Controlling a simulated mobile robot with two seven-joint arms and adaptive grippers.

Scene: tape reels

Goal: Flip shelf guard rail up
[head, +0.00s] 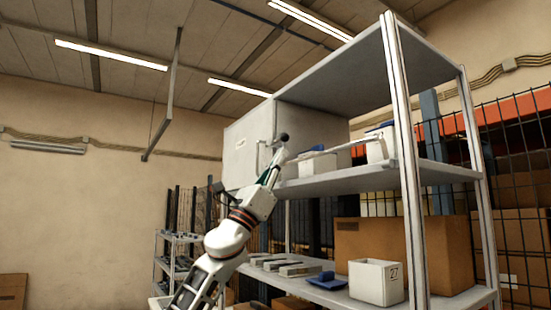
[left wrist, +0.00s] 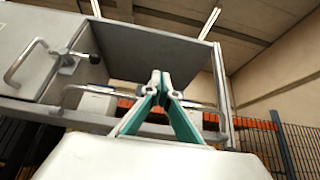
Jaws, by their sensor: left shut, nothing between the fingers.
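The guard rail (head: 348,146) is a thin pale bar running along the front of the upper shelf, a little above the shelf board (head: 345,182). It also shows in the left wrist view (left wrist: 195,104), crossing behind my fingers. My left gripper (head: 277,162) is at the left end of the upper shelf, near the rail's left end. In the left wrist view its teal fingers (left wrist: 160,76) meet at the tips with nothing between them. I cannot tell whether they touch the rail. My right gripper is not in view.
A grey cabinet box (head: 248,145) with a bar handle (left wrist: 24,62) stands left of the rail. Bins with blue items (head: 318,162) sit behind the rail. The front post (head: 404,160) stands at right. The lower shelf holds a white bin (head: 376,282) and a carton (head: 440,250).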

